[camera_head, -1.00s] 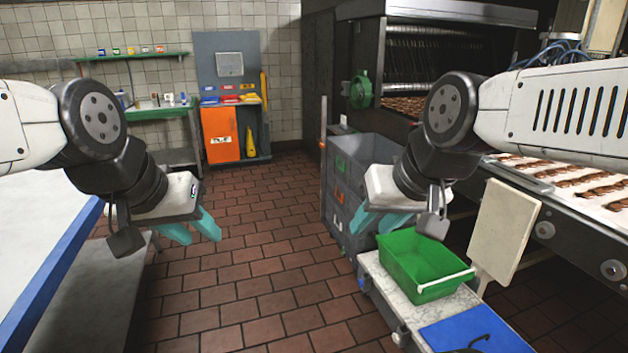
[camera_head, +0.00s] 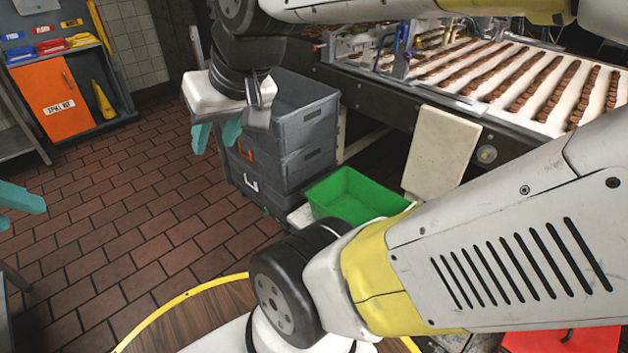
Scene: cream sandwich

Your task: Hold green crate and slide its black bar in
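The green crate (camera_head: 356,193) stands on a low pale surface right of centre, below the conveyor. Its near right side is hidden behind my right arm, and I see no black bar on it. My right gripper (camera_head: 215,137) is up and to the left of the crate, in front of the grey crates, with its teal fingers apart and empty. It is clear of the green crate. My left gripper (camera_head: 25,208) shows only its teal fingers at the left edge. They look apart, with nothing between them.
Stacked grey crates (camera_head: 290,120) stand left of the green crate. A beige panel (camera_head: 440,150) hangs behind it at the conveyor (camera_head: 500,85), which carries rows of chocolate-coloured pieces. An orange-door cabinet (camera_head: 55,95) stands at the far left. The brick floor between is clear.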

